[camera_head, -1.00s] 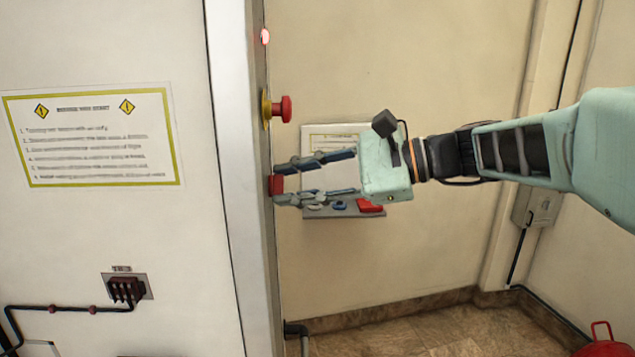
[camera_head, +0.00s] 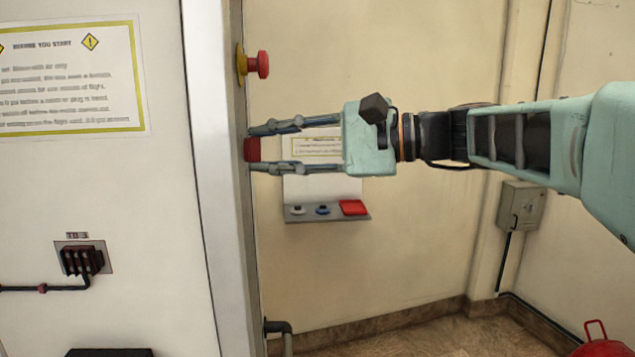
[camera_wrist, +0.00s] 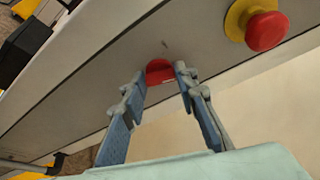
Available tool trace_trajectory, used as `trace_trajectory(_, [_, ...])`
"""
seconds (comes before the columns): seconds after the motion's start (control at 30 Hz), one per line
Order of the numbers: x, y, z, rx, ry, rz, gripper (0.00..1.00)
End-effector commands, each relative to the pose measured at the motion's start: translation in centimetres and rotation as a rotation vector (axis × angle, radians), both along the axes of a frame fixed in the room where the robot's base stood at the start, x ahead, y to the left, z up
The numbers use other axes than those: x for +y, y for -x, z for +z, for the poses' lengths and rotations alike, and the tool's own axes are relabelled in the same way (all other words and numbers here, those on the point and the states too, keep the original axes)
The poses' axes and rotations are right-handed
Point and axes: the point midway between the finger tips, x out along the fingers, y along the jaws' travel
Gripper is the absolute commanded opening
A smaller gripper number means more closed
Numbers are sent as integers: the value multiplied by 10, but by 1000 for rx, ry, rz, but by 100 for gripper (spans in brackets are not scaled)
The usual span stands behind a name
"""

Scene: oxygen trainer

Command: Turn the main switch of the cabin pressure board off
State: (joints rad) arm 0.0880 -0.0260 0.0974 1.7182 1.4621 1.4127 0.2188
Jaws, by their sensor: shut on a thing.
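The red switch (camera_head: 251,149), which I take to be the main switch, sits on the narrow side face of the cabinet, below a red mushroom button on a yellow collar. My gripper (camera_head: 262,149) reaches it from the right, with one finger above and one below, shut on it. In the wrist view the switch (camera_wrist: 159,71) shows as a red knob between the fingertips (camera_wrist: 161,74). Its sides are partly hidden by the fingers, and I cannot read its on or off position.
The mushroom button (camera_head: 257,65) is close above my fingers and also shows in the wrist view (camera_wrist: 265,30). A grey box (camera_head: 522,205) is at right. A pipe (camera_head: 280,328) stands below.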

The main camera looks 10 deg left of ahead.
Motion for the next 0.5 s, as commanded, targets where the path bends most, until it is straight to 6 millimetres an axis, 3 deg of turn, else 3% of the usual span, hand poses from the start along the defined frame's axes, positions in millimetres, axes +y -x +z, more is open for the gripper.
trace_trajectory(0.03, [0,1,-11,-43,-7,0,3])
trace_trajectory(0.5, [0,3,-15,-418,-96,1,3])
